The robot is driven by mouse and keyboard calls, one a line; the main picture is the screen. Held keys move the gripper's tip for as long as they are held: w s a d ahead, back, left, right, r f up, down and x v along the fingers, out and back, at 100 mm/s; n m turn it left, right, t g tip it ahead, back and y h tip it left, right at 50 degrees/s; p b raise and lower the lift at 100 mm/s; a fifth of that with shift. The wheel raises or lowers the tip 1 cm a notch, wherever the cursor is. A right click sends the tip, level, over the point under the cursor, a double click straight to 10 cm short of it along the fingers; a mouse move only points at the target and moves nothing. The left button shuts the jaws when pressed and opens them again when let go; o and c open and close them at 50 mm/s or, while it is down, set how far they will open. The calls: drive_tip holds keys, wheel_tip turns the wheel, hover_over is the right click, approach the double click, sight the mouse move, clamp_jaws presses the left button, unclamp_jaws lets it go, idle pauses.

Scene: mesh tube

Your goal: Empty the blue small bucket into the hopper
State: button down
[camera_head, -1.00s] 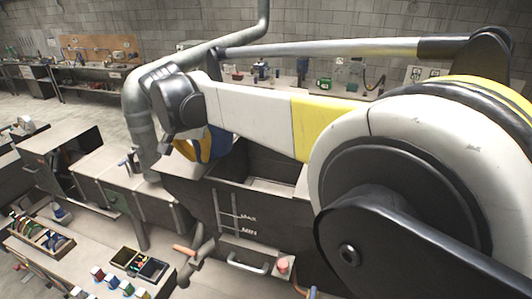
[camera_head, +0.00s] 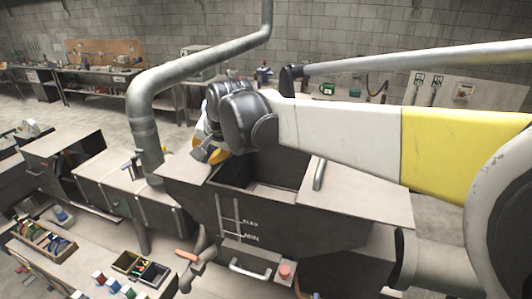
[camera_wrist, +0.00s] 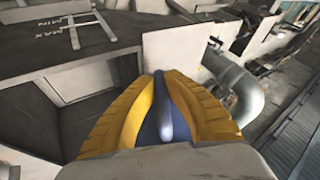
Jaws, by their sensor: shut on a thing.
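The hopper (camera_head: 232,210) is a dark box with MAX and MIN marks and an open top, in the middle of the head view. Its marked wall and opening also show at the left in the wrist view (camera_wrist: 45,100). My gripper (camera_head: 211,152) has yellow fingers and is at the hopper's back left rim in the head view. In the wrist view its fingers (camera_wrist: 160,78) are shut on a blue thing (camera_wrist: 148,128), seen between them, which I take to be the small bucket. Most of the bucket is hidden, so its tilt and contents cannot be told.
A thick grey pipe (camera_head: 143,120) rises just left of my gripper. A flat cover (camera_head: 355,192) with a handle lies to the right of the opening. A bench (camera_head: 95,255) with small coloured containers is at the front left.

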drive_tip(key=shift+d+y, duration=0.5)
drive_tip(key=shift+y, duration=0.2)
drive_tip(key=shift+r, duration=0.1)
